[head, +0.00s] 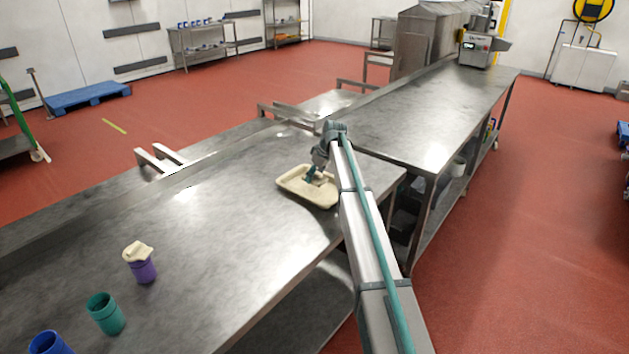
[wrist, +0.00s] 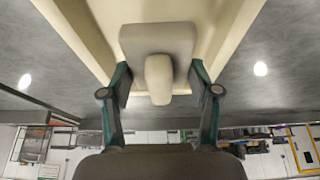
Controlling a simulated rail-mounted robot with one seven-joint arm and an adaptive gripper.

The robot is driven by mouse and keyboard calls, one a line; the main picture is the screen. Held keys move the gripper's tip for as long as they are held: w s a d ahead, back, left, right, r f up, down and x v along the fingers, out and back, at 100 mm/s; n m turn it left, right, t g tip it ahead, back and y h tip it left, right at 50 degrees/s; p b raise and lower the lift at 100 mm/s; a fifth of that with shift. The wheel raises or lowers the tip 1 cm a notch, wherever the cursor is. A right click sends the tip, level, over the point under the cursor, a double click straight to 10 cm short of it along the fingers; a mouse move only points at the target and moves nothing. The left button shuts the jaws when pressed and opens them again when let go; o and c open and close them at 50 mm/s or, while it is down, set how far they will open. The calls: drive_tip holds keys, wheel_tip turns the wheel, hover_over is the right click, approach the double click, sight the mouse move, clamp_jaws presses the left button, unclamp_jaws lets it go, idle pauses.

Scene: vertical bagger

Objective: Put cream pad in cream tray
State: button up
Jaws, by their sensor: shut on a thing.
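The cream tray (head: 291,192) lies on the near steel table, below the end of my arm. My gripper (head: 313,178) points down into or just over the tray. In the wrist view my gripper (wrist: 160,84) has its two green fingers closed on the cream pad (wrist: 157,38), a block with a rounded knob. The pad appears within the outline of the tray, whose pale walls (wrist: 77,38) run on both sides. I cannot tell whether the pad touches the tray floor. In the head view the pad is mostly hidden by my gripper.
A purple cup (head: 143,271) with a cream piece (head: 137,251) on top, a green cup (head: 106,315) and a blue cup (head: 48,344) stand at the lower left. The table between them and the tray is clear. A second steel table (head: 430,115) stands beyond.

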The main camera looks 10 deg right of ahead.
sight(314, 181)
drive_tip(key=shift+w+f, duration=0.45)
wheel_tip(314, 181, down, 2)
drive_tip(key=shift+p, duration=1.1)
drive_tip(key=shift+f, duration=0.6)
drive_tip(key=shift+f, duration=0.2)
drive_tip(key=o, duration=1.2)
drive_tip(key=shift+r, duration=0.1)
drive_tip(key=shift+r, duration=0.25)
drive_tip(key=b+v, duration=0.3)
drive_tip(key=v, duration=0.9)
drive_tip(key=shift+f, duration=0.1)
